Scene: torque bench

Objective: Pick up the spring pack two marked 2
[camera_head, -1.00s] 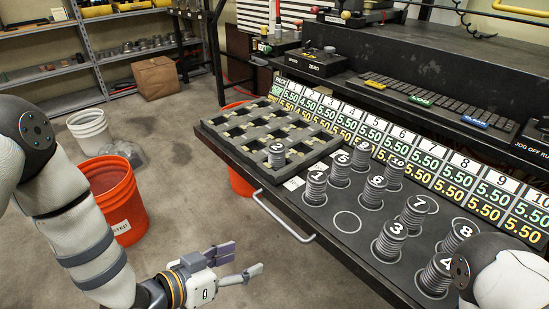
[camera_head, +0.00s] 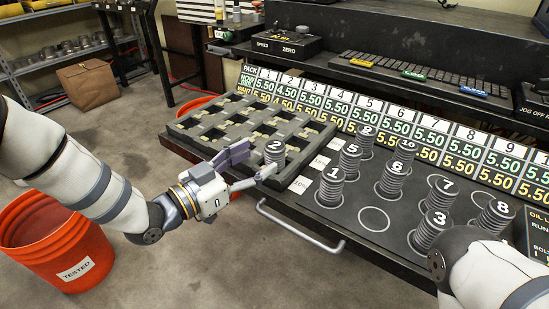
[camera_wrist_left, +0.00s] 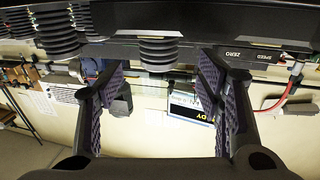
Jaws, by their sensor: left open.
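Spring pack two (camera_head: 274,154), a dark grey coiled stack with a white 2 on top, stands upright at the near right corner of the grey slotted tray (camera_head: 228,165). My left gripper (camera_head: 257,162) is open just left of it, with one finger toward the back and one low near the pack's base. Whether a finger touches it I cannot tell. In the left wrist view, which looks upside down, a coiled pack (camera_wrist_left: 160,50) sits centred beyond the open fingers (camera_wrist_left: 163,85), its label hidden. My right gripper is out of sight.
Several other numbered packs stand on the black bench to the right, pack 1 (camera_head: 331,187) nearest. An empty ring (camera_head: 374,219) lies between them. A bench handle (camera_head: 300,228) juts out in front. An orange bucket (camera_head: 60,245) stands on the floor at left.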

